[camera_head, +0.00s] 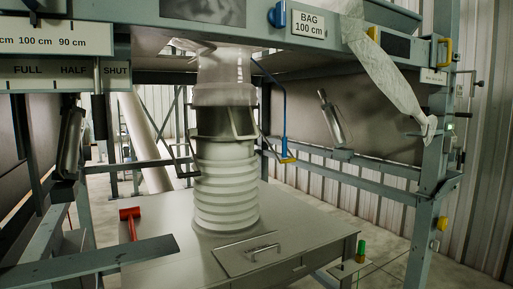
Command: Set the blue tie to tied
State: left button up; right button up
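A thin blue line (285,110), which I take for the blue tie, runs from beside the upper part of the pale bag spout (224,68), slants right, then hangs straight down. Its lower end is at a small yellow piece (287,159) near a rail. I see no blue loop around the spout, but its far side is hidden. The spout goes down into a dark collar above a white ribbed sleeve (226,185). A separate blue knob (277,15) sits on the top beam beside the "BAG 100 cm" label (308,24). Neither of my grippers is in view.
The sleeve stands on a grey table (185,215) with a handled hatch (248,253) in front. A red mallet (130,214) lies at the left. Metal cylinders hang left (69,142) and right (331,117). Frame posts and rails surround the table.

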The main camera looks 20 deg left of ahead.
aim_at(284, 139)
jog(key=i+l+u, duration=0.6)
jog(key=i+l, duration=0.15)
jog(key=l, duration=0.25)
jog(key=i+l+u, duration=0.1)
jog(key=l, duration=0.3)
jog(key=i+l, duration=0.25)
jog(key=l, duration=0.15)
jog(key=i+l+u, duration=0.1)
jog(key=l, duration=0.3)
jog(key=i+l+u, duration=0.1)
jog(key=l, duration=0.3)
jog(key=i, duration=0.1)
